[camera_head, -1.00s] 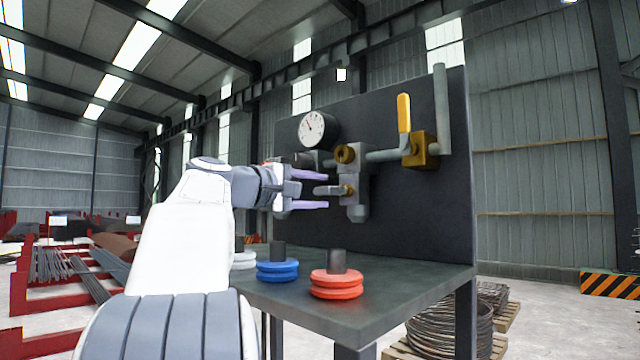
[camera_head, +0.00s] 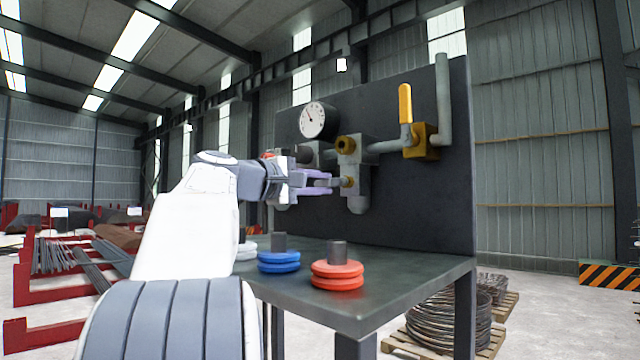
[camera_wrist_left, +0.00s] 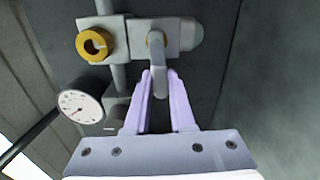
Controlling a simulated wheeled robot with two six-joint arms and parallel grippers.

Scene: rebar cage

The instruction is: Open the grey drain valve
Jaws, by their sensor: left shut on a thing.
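The grey drain valve (camera_head: 347,182) has a brass stem and a grey lever. It sits on the grey fitting below the brass port on the dark panel. My left gripper (camera_head: 322,182) is shut on the grey lever, which points out from the panel toward me. In the left wrist view the grey lever (camera_wrist_left: 158,70) lies between the purple fingers (camera_wrist_left: 160,86) near their tips. My right gripper is not in view.
A pressure gauge (camera_head: 318,120) and a yellow-handled valve (camera_head: 405,105) are on the same pipework. Red discs (camera_head: 337,275), blue discs (camera_head: 279,262) and white discs (camera_head: 246,252) stand on the table (camera_head: 400,290) below.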

